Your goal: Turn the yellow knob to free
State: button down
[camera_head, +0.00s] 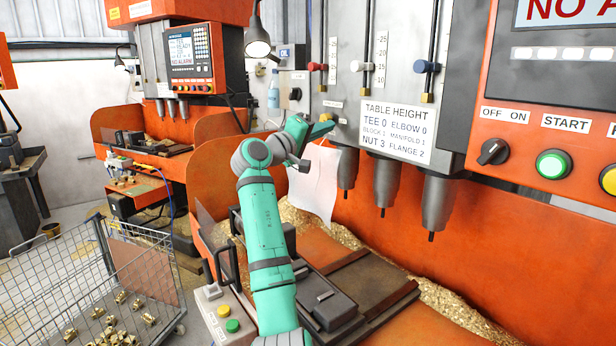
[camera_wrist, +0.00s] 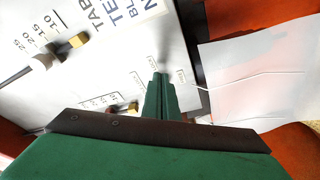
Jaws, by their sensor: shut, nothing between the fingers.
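My gripper (camera_head: 328,128) is shut and empty, at the left side of the drill's grey front. The knobs in sight on the drill are a red knob (camera_head: 317,66), a white knob (camera_head: 358,66) and a blue knob (camera_head: 424,66). In the wrist view the white knob (camera_wrist: 42,62) shows, and a brass piece (camera_wrist: 131,107) is partly hidden behind my gripper.
A white sheet (camera_head: 315,180) hangs below my gripper. Drill spindles (camera_head: 383,184) hang over the chip-strewn table, which holds a dark vise (camera_head: 327,300). A yellow button (camera_head: 223,311) sits on a front box. A wire cart (camera_head: 90,262) with brass parts stands left.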

jog(key=shift+w+a+f, duration=0.35)
jog(key=shift+w+f, duration=0.15)
jog(key=shift+f, duration=0.3)
jog(key=shift+s+d+f, duration=0.1)
jog(key=shift+f, duration=0.05)
dwell(0.5)
jog(key=v, duration=0.6)
jog(key=shift+w+a+r, duration=0.2)
jog(key=shift+w+a, duration=0.15)
jog(key=shift+a, duration=0.05)
jog(key=w+d+r, duration=0.2)
jog(key=d+r, duration=0.1)
jog(key=d, duration=0.2)
jog(key=shift+w+d, duration=0.25)
jog(key=shift+w, duration=0.1)
dwell(0.5)
